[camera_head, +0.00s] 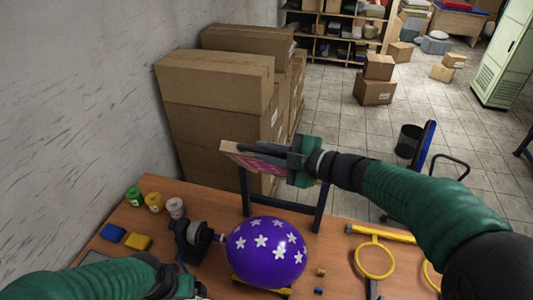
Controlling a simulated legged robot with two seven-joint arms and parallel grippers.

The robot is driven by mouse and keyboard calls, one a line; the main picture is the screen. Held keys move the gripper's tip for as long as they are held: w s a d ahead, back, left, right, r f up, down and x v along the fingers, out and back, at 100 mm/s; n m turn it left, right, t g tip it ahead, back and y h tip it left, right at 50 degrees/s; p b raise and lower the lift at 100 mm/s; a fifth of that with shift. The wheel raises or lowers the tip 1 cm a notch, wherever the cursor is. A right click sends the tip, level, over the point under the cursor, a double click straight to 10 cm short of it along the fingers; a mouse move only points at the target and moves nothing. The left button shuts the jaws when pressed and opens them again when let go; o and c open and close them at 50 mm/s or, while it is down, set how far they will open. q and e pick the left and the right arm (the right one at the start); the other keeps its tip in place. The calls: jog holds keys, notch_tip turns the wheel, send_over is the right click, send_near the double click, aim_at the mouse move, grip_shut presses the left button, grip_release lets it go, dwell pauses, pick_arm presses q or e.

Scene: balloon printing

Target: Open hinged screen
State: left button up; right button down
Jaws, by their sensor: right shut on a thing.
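The hinged screen (236,154) is a flat panel with a light wooden edge and a pinkish underside. It is raised above the back of the table over a dark blue stand (319,208). My right gripper (293,158) is shut on the screen's right part and hides some of it. A purple balloon with white stars (265,253) sits below and in front of the screen, beside a black nozzle device (193,237). My left arm comes in at the lower left; its gripper (200,290) is mostly cut off by the bottom edge, and its fingers cannot be made out.
Small jars (154,202) and blue and yellow blocks (138,241) are at the table's left. A yellow ring tool (375,261) lies at the right. Stacked cardboard boxes (215,93) stand behind the table, beside the grey wall. Tiled floor is open further back.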

pick_arm(q)
jog(key=shift+w+d+r, duration=0.1)
jog(key=shift+w+r, duration=0.1)
jog(key=shift+w, duration=0.1)
pick_arm(e)
jog(key=shift+w+d+r, duration=0.2)
jog(key=shift+w+d, duration=0.05)
jog(key=shift+w, duration=0.2)
jog(key=c, duration=1.7)
grip_release()
jog(key=shift+c, duration=0.2)
jog(key=o, duration=0.3)
jog(key=shift+w, duration=0.1)
pick_arm(q)
jog(key=s+b+x, duration=0.1)
jog(key=b+x, duration=0.5)
jog(key=shift+f, duration=0.2)
pick_arm(e)
jog(key=shift+o, duration=0.2)
jog(key=v, duration=1.6)
jog(key=shift+d, duration=0.4)
jog(key=shift+a, duration=0.15)
pick_arm(q)
jog(key=shift+s, duration=0.2)
pick_arm(e)
jog(key=shift+s, duration=0.25)
